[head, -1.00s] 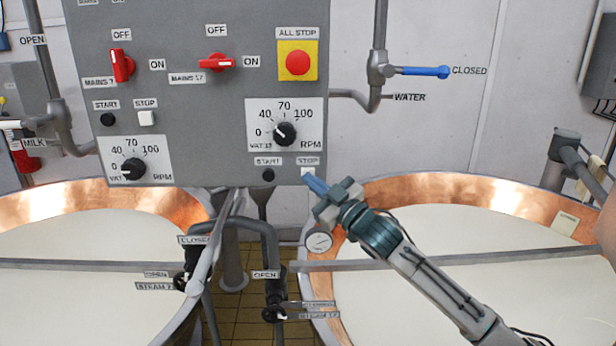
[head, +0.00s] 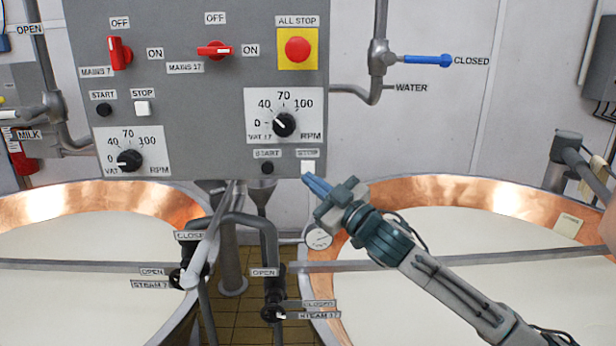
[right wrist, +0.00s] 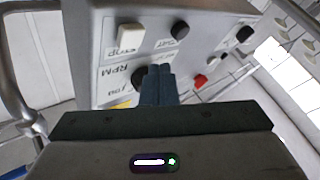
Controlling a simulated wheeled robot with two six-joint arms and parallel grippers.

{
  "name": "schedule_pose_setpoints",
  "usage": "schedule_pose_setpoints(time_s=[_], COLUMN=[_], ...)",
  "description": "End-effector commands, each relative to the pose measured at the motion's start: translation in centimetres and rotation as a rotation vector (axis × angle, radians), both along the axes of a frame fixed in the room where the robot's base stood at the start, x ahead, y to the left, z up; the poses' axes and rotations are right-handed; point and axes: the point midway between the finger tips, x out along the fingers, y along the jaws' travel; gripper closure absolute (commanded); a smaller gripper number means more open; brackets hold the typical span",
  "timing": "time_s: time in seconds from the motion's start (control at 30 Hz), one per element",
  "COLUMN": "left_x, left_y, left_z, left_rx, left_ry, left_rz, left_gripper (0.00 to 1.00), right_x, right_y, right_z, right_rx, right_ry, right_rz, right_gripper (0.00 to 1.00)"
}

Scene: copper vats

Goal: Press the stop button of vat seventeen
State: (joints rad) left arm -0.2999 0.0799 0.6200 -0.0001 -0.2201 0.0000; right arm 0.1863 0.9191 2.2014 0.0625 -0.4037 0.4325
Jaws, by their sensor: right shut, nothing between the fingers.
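The white stop button (head: 308,167) of vat seventeen is at the lower right corner of the grey panel, below the VAT 17 dial (head: 284,124) and right of the black start button (head: 267,168). My right gripper (head: 305,178) is shut and empty, its blue fingertips just below the stop button in the head view. In the right wrist view the fingers (right wrist: 158,72) point at the panel, with the white stop button (right wrist: 130,37) up and left of the tips and the dark start button (right wrist: 180,30) up and right. The button looks uncovered. My left gripper is out of view.
A red all stop button (head: 297,49) on yellow sits above the dial. Vat 7's white stop button (head: 142,108) is at the left. Copper vats stand left (head: 120,199) and right (head: 420,190) below the panel. A blue water handle (head: 428,60) is at right.

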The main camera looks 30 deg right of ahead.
Motion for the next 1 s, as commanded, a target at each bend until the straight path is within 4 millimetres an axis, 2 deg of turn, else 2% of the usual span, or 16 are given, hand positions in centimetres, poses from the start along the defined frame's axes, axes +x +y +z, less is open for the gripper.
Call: schedule_pose_setpoints(time_s=[0.03, 0.23, 1.0], left_x=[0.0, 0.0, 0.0], left_y=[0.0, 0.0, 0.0], left_z=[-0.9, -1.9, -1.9], left_rx=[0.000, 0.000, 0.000], left_ry=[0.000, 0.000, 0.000], left_rz=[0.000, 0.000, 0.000], left_gripper=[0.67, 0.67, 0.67], right_x=[-0.5, -1.8, -2.1], right_y=[0.3, 1.1, 1.3], right_z=[-0.4, -0.2, 0.0], right_rx=[-0.002, -0.001, 0.001], right_ry=[0.000, 0.000, 0.001], right_rz=[0.000, 0.001, 0.000], right_gripper=[1.00, 1.00, 1.00])
